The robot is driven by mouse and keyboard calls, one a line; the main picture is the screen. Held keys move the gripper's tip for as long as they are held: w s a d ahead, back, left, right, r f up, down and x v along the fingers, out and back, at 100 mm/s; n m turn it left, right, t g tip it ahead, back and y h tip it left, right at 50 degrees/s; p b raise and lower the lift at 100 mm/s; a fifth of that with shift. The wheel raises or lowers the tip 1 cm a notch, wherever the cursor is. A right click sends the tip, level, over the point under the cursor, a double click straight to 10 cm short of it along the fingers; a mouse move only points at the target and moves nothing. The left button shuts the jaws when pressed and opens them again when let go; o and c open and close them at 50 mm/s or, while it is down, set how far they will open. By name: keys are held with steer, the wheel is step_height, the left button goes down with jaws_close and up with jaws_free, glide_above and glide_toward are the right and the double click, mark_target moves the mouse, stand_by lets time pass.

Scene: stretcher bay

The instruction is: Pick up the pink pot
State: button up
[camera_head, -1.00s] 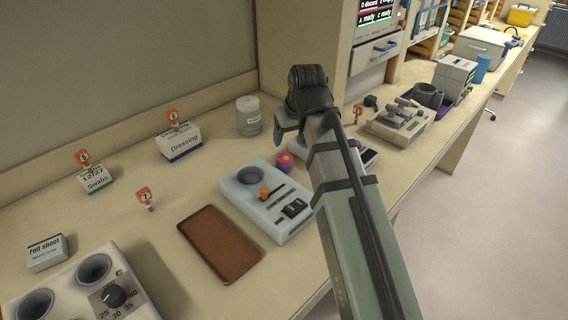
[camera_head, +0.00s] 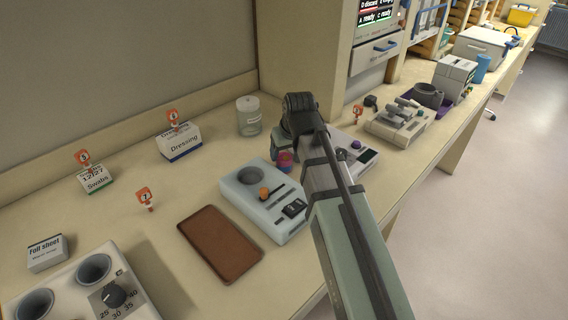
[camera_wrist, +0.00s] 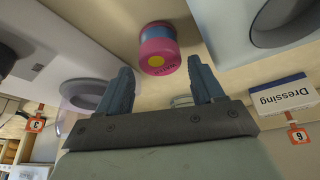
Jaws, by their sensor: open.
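The pink pot (camera_wrist: 160,62) is a small round pot with a blue band and a yellow spot on one end. In the wrist view it lies ahead of my gripper (camera_wrist: 162,85), lined up between the two blue-grey fingers and just beyond their tips. The fingers are apart and nothing is between them. In the head view the pot (camera_head: 286,160) stands on the counter, partly hidden by my gripper (camera_head: 283,148), which is beside and above it. I cannot tell whether a finger touches it.
A pale blue device (camera_head: 262,212) stands close to the pot, and a grey device (camera_head: 352,152) is on its other side. A clear jar (camera_head: 249,118) and a Dressing box (camera_head: 181,143) are behind. A brown tray (camera_head: 212,240) lies in front.

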mark_target(284, 157)
steer(key=shift+x, duration=1.9)
steer(key=shift+s, duration=0.15)
steer(key=c, duration=0.8)
